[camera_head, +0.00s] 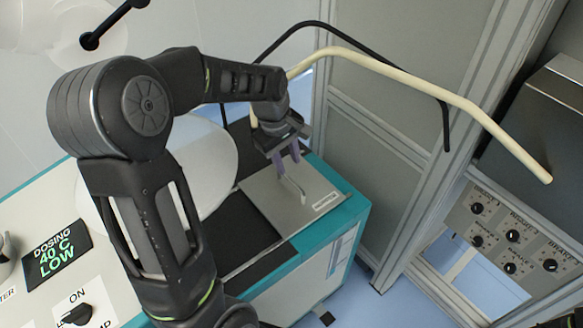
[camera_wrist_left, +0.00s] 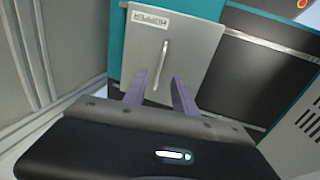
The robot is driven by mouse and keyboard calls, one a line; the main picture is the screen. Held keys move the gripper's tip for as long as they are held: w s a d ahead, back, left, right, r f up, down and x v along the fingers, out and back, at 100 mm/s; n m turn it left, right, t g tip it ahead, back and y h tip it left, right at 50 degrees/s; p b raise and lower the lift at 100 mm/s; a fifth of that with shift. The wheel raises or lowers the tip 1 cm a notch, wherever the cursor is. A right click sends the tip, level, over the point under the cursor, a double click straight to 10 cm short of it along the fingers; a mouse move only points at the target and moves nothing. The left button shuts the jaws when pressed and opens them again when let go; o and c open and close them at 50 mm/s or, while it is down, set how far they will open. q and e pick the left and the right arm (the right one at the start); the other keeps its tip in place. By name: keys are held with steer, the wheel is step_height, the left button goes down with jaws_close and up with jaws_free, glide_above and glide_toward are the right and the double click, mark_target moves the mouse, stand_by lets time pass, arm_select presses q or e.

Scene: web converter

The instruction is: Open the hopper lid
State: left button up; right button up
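The hopper lid (camera_head: 262,205) is a grey metal plate lying flat on top of the teal-edged machine, with a "HOPPER" label near one edge. A thin, pale bar handle (camera_head: 294,188) stands on it. My left gripper (camera_head: 287,164) is over the lid with its purple fingers pointing down near the handle. In the left wrist view, the fingers (camera_wrist_left: 161,88) are spread apart and empty, with the handle (camera_wrist_left: 160,65) in line with the gap between them. Whether the fingertips reach around the handle is unclear.
A white roll (camera_head: 210,165) stands beside the lid, partly behind my left arm. A cream curved tube (camera_head: 430,85) and a black one arch above. A frame post (camera_head: 430,150) and a knob panel (camera_head: 510,235) stand at the right.

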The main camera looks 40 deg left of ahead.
mark_target(293, 182)
arm_select(q)
steer(key=f, duration=0.2)
steer(key=w+f, duration=0.1)
steer(key=f, duration=0.4)
steer(key=shift+w+d+f+p, duration=0.15)
steer(key=shift+d+f+p, duration=0.1)
steer(key=shift+d+p, duration=0.15)
steer(key=shift+a, duration=0.1)
steer(key=shift+c, duration=0.4)
jaws_close()
stand_by(0.8)
